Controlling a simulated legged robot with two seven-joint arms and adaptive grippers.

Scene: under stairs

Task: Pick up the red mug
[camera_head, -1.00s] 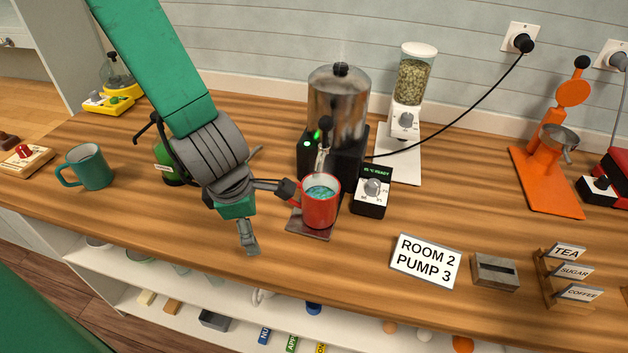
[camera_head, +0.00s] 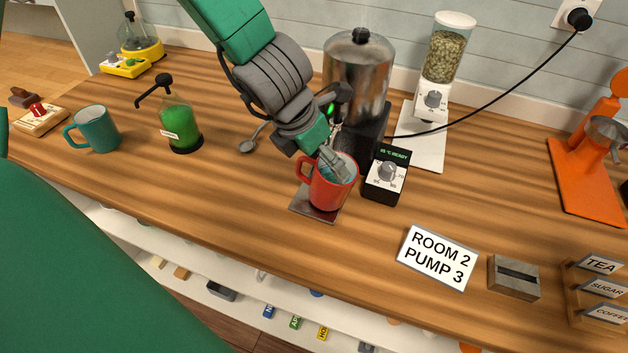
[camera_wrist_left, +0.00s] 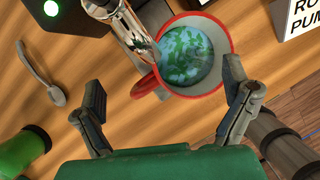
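The red mug (camera_head: 322,194) stands upright on a small dark square plate (camera_head: 302,207) in front of the metal boiler. Its handle points left. Blue-green liquid shows inside the mug in the wrist view (camera_wrist_left: 190,52). My left gripper (camera_head: 336,164) reaches in from above and behind, over the mug's rim, and hides part of it. In the wrist view, the fingers of my left gripper (camera_wrist_left: 167,92) are spread wide with nothing between the tips. The mug lies just beyond them, with its handle between the finger lines. Contact with the mug cannot be told. My right gripper is not in view.
The metal boiler (camera_head: 360,75) with its tap stands right behind the mug. A black control box (camera_head: 385,180) is close on the right. A spoon (camera_head: 248,144), a green pump bottle (camera_head: 178,125) and a teal mug (camera_head: 95,130) are left.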

